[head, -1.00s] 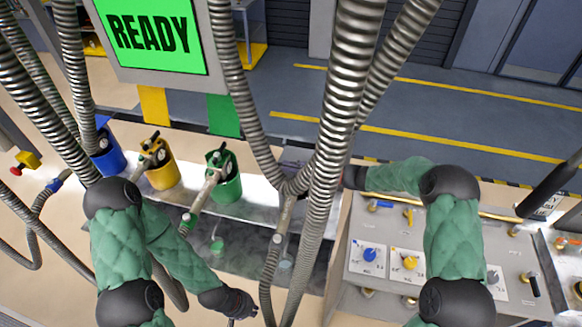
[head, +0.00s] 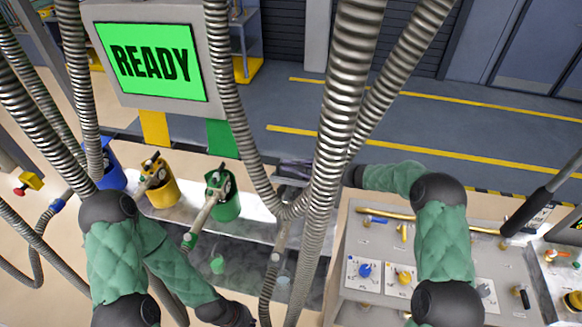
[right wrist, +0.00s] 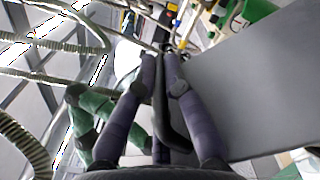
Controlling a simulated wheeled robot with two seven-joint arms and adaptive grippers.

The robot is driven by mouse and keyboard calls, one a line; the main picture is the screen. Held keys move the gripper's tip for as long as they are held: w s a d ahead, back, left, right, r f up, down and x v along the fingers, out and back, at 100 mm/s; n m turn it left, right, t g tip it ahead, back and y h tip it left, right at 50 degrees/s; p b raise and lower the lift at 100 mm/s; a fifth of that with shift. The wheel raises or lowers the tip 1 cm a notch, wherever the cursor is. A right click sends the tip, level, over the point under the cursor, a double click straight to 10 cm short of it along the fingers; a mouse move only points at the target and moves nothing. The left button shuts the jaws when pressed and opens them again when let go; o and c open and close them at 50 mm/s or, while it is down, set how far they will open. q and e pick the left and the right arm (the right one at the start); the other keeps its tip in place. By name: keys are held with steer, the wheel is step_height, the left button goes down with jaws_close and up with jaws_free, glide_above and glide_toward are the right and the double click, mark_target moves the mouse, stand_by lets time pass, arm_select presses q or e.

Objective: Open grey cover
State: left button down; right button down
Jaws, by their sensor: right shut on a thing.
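A small pale grey-blue disc (head: 282,283) shows in the dark recessed tray, partly beside hanging hoses. I cannot tell surely whether it is the grey cover. A green disc (head: 217,265) lies to its left. My right gripper (head: 293,170) reaches in from the right, partly hidden behind the thick metal hoses. In the right wrist view its purple-grey fingers (right wrist: 168,55) are shut on a dark curved handle; what it belongs to is not clear. My left gripper (head: 255,319) is at the bottom edge, near the tray; its fingers are mostly cut off.
Blue (head: 112,165), yellow (head: 160,185) and green (head: 224,198) holders with nozzles stand in a row at left. Several metal hoses (head: 340,90) hang across the middle. A control panel (head: 385,245) with knobs is at right. A screen (head: 155,62) reads READY.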

steer(key=c, duration=1.3)
jaws_free()
steer(key=shift+d, duration=0.1)
steer(key=v, duration=1.2)
